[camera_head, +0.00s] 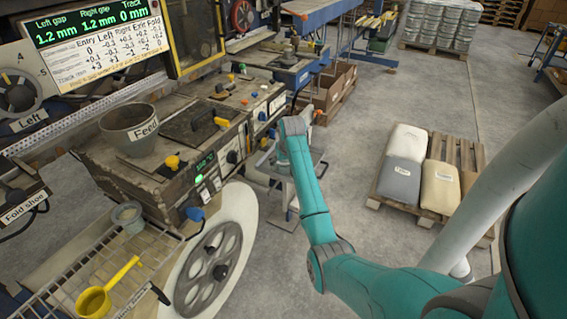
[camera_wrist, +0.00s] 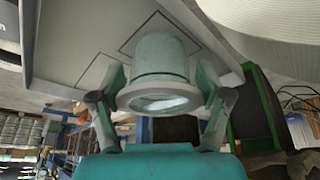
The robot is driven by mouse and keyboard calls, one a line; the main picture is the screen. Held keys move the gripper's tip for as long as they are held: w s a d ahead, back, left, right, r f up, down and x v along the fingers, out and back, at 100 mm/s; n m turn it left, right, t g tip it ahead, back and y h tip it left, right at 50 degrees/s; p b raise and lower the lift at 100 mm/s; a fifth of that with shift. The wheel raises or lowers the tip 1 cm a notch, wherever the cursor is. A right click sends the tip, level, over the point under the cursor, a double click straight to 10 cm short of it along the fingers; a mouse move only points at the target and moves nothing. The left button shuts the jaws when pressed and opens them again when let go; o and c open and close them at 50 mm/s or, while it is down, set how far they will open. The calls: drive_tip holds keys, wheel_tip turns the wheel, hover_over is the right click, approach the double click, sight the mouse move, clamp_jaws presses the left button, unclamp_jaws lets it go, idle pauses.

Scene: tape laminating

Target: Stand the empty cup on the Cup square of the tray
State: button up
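The empty cup (camera_wrist: 160,62), a grey-green tapered vessel with a pale rim, sits in the middle of the wrist view between the fingers of my gripper (camera_wrist: 162,84). Both fingers lie against its sides and appear shut on it. Behind the cup is the flat grey tray (camera_wrist: 70,40), with dark square outlines. The cup overlaps one outline; I cannot tell whether its base touches the tray. No label on the squares is readable.
A bowl (camera_head: 128,130) with a label stands on the machine at left. A small grey container (camera_head: 127,214) and a yellow ladle (camera_head: 100,292) are by the wire rack (camera_head: 152,248). A pallet with sacks (camera_head: 400,183) stands right of my arm. Open floor lies between.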

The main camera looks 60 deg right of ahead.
drive_tip(key=shift+o, duration=0.6)
drive_tip(key=shift+r, duration=0.1)
drive_tip(key=v, duration=1.2)
